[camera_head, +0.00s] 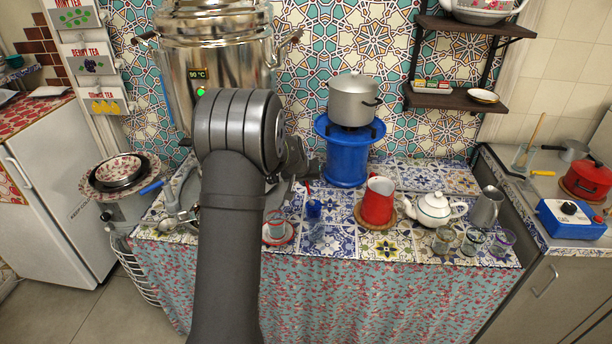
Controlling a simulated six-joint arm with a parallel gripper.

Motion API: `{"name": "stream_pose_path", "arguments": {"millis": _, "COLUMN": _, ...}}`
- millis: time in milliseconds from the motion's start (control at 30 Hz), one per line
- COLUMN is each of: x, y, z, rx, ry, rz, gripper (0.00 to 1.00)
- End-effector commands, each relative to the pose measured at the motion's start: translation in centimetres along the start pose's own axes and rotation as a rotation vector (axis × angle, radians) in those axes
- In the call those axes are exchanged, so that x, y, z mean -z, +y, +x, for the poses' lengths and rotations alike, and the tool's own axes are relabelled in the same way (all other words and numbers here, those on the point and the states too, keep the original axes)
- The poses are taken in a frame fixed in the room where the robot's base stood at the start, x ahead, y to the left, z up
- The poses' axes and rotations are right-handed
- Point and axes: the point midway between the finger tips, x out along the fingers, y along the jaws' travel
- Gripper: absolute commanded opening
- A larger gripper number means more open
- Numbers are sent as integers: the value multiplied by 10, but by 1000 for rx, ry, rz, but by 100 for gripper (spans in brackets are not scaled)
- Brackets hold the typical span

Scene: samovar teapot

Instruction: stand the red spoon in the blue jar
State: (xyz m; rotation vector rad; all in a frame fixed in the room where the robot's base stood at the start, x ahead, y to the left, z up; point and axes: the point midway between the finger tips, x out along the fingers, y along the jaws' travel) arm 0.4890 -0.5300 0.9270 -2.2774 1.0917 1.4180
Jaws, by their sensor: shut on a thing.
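The blue jar (313,209) is small and stands upright on the patterned tile counter, right of my arm. A thin red piece, the red spoon (308,188), shows just above the jar's mouth, close to upright. I cannot tell whether its lower end is inside the jar or in front of or behind it. My gripper (299,178) is above and slightly left of the jar, partly hidden behind my own arm. It is shut on the red spoon; the fingertips are small and dark, and the exact grip is hard to see.
A glass on a red-rimmed saucer (289,237) stands left of the jar. A red pitcher (378,202), white teapot (433,209) and several glasses stand right. A blue stove (346,160) with a pot (353,101) is behind. The samovar (215,50) rises behind my arm.

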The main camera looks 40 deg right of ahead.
Motion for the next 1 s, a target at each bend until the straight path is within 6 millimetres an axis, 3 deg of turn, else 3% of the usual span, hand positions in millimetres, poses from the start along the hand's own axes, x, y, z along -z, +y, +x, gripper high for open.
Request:
{"name": "stream_pose_path", "arguments": {"millis": 433, "x": -14, "y": 0, "z": 29, "rx": -1, "ry": -1, "rz": 1, "gripper": 0}}
{"name": "stream_pose_path", "arguments": {"millis": 933, "x": -16, "y": 0, "z": 34, "rx": -1, "ry": 0, "rz": 0, "gripper": 0}}
{"name": "stream_pose_path", "arguments": {"millis": 967, "x": -16, "y": 0, "z": 34, "rx": -1, "ry": 0, "rz": 0, "gripper": 19}}
{"name": "stream_pose_path", "arguments": {"millis": 1000, "x": -16, "y": 0, "z": 34, "rx": -1, "ry": 0, "rz": 0, "gripper": 27}}
